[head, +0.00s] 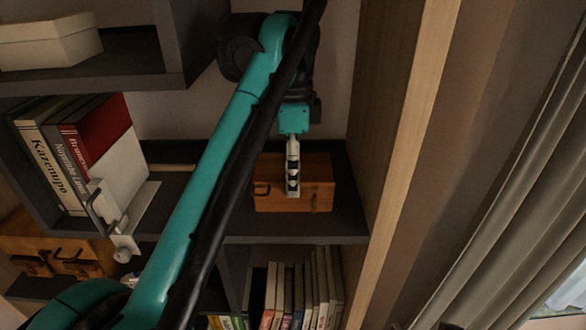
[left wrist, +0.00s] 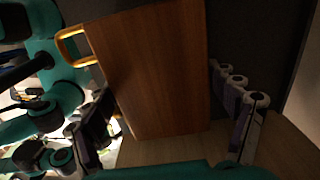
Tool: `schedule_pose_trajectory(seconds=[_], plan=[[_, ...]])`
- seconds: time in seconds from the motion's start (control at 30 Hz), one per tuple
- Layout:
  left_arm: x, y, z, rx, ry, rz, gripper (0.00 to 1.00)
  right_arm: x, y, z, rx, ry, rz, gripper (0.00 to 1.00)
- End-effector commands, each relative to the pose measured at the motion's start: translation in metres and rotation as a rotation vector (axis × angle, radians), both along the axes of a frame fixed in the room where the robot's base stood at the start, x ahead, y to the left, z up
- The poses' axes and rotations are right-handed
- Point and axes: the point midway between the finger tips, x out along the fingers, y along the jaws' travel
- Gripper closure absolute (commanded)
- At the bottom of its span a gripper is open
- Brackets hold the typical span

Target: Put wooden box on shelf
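A brown wooden box (head: 318,180) with a small handle on its front stands on the dark middle shelf (head: 345,220), near the shelf's right end. My left gripper (head: 292,188) reaches down from above, with a finger in front of the box. In the left wrist view the box (left wrist: 155,75) lies between the two fingers of my left gripper (left wrist: 170,115). The fingers are spread, with a narrow gap at the right side of the box; contact at the left is unclear. My right gripper is not in view.
Books (head: 75,155) with a white bookend (head: 122,200) stand left on the shelf. More books (head: 300,290) fill the compartment below. A pale box (head: 48,42) sits on the upper left shelf. A wooden side panel (head: 395,150) bounds the shelf at the right.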

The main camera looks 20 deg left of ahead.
Motion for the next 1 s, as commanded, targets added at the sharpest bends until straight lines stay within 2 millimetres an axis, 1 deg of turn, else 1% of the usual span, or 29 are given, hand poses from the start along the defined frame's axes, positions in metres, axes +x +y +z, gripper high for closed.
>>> schedule_pose_trajectory(seconds=[0.07,0.37,0.53,0.67,0.77,0.8,1.0], plan=[[0.000,0.000,0.000,0.000,0.000,0.000,0.00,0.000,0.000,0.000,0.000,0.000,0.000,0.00],[0.000,0.000,0.000,0.000,0.000,0.000,0.00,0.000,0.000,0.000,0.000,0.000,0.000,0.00],[0.000,0.000,0.010,0.000,0.000,0.000,0.00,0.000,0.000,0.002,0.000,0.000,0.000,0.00],[0.000,0.000,0.030,0.000,0.000,0.000,0.00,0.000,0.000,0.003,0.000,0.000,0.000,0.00],[0.000,0.000,0.051,0.000,0.000,0.000,0.00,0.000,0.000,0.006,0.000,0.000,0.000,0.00],[0.001,0.000,0.060,0.000,0.000,0.000,0.00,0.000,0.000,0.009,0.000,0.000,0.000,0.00],[0.001,0.000,0.098,0.000,0.000,0.000,0.00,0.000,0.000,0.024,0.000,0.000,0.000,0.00]])
